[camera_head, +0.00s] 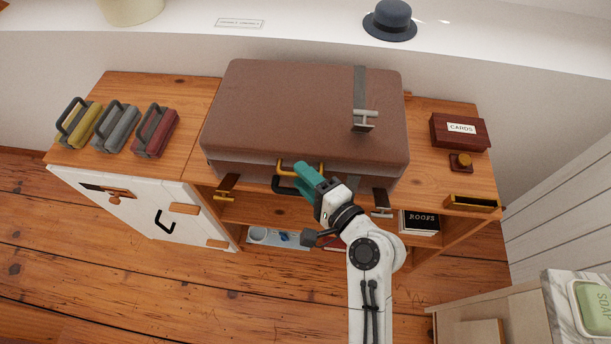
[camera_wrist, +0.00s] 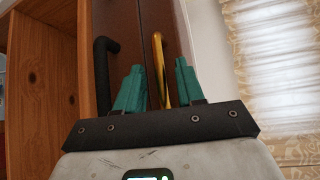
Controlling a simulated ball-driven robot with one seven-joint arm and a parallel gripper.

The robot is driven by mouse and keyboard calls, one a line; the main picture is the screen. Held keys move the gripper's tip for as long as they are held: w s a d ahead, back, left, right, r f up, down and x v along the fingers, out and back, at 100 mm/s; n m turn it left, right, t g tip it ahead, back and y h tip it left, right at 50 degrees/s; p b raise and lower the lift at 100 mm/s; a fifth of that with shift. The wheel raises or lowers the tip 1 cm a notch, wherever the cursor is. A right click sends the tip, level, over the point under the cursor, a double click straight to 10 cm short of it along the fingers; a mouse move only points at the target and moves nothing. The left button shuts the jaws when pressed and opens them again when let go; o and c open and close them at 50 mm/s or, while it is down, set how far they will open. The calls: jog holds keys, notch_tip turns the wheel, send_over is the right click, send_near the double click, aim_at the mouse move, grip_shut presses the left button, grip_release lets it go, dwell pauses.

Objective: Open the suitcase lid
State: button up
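The brown suitcase (camera_head: 290,105) lies flat on the wooden cabinet, its lid (camera_head: 270,95) looking down on the base. A gold handle (camera_head: 288,164) sits on the lid's front edge, and a black handle (camera_head: 283,186) sits below it. My gripper (camera_head: 307,179) is at the suitcase front, by these handles. In the wrist view, the teal fingers (camera_wrist: 160,82) are apart, with the gold handle (camera_wrist: 159,60) between them. A gap shows between handle and right finger; the left finger is close to the handle. The black handle (camera_wrist: 102,75) is outside the fingers, to the left.
Front latches show at left (camera_head: 226,186) and right (camera_head: 381,202), both hanging outward. A grey strap (camera_head: 360,88) with a metal buckle lies on the lid. Small cases (camera_head: 115,127) stand left; a cards box (camera_head: 459,132) stands right. A shelf (camera_head: 300,30) runs behind.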

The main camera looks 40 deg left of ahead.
grip_shut()
dwell(0.4)
